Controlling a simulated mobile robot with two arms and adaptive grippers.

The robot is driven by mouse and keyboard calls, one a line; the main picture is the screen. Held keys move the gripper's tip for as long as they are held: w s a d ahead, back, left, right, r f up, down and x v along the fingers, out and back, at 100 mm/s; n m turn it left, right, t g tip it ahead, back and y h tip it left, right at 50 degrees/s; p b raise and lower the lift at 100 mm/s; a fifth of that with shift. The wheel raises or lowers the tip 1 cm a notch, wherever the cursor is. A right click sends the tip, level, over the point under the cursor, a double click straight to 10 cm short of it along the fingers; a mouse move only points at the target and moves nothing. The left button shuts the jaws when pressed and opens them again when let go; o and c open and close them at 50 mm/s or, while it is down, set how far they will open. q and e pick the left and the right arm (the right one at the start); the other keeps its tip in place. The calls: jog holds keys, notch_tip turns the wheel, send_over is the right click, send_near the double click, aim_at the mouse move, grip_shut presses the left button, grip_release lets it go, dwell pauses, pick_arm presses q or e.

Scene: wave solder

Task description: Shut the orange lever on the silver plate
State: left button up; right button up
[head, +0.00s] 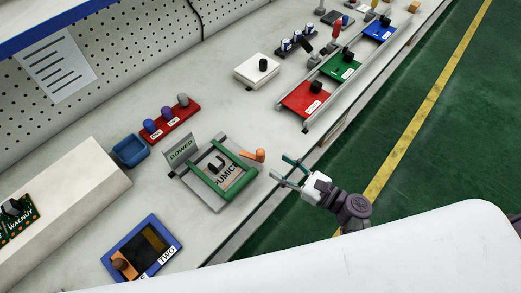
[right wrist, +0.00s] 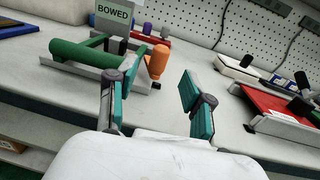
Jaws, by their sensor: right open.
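The silver plate (head: 184,180) lies on the bench with a green frame around a board marked PUMICE (head: 234,174) and a sign reading BOWED (head: 180,149) at its back. The orange lever (head: 260,155) stands at the plate's right corner. My left gripper is not in view.
A blue frame marked TWO (head: 137,271) lies in front, left of the plate. A red rack with several pegs (head: 186,128) and a blue bin (head: 117,150) stand behind. Red (head: 297,98), green and blue boards sit on rails farther right. Bare bench surrounds the plate's front.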

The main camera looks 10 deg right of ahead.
aim_at(264, 156)
jog(key=p+x, duration=0.1)
jog(key=x, duration=0.7)
jog(key=shift+c, duration=0.3)
grip_shut()
